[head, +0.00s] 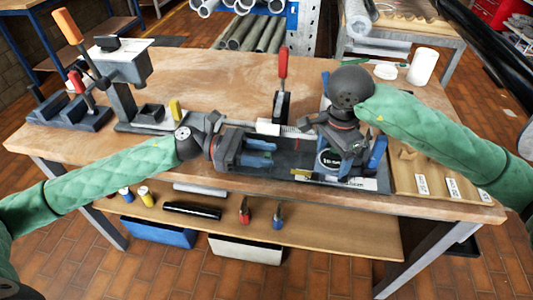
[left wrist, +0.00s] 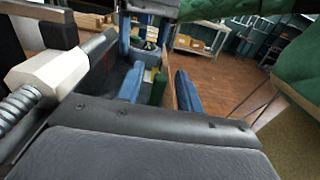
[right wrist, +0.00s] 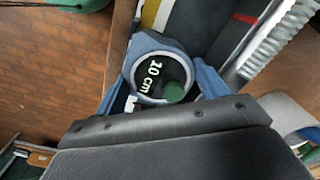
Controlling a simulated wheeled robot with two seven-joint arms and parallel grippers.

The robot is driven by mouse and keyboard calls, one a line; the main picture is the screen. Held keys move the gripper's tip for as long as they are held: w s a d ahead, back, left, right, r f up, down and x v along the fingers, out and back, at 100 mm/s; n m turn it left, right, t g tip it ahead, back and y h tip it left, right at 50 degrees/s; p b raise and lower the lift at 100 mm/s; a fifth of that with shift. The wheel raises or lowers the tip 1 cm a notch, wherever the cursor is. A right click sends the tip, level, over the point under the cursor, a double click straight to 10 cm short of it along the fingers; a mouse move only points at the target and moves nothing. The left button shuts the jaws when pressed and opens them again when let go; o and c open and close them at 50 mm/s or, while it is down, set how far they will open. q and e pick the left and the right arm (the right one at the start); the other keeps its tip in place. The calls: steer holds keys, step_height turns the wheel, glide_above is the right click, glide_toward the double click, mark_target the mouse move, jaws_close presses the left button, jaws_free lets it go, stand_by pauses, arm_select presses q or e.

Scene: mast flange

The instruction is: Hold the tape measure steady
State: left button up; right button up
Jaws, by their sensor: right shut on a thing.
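The tape measure (head: 329,159) has a dark round face with a pale rim. It stands at the right end of a dark tray-like fixture (head: 290,160) on the bench. In the right wrist view its face (right wrist: 154,70) reads "10 cm". My right gripper (head: 350,163) is shut on it, with blue fingers at either side; in the right wrist view the fingers (right wrist: 162,88) flank the casing. My left gripper (head: 270,153) is open over the left part of the fixture. In the left wrist view its blue fingers (left wrist: 160,88) stand apart, with a green and yellow item (left wrist: 157,88) seen beyond or between them.
A red-handled clamp (head: 282,68) and a white block with a ribbed rod (head: 268,127) stand behind the fixture. A grey post device (head: 123,70) and dark clamps fill the bench's left. A board with labels (head: 405,178) and a white cup (head: 423,67) are at right. The back middle is clear.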

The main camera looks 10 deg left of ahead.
arm_select(q)
steer(key=shift+d, duration=0.5)
jaws_close()
steer(key=shift+a, duration=0.1)
steer(key=a, duration=1.5)
steer(key=shift+w, duration=0.15)
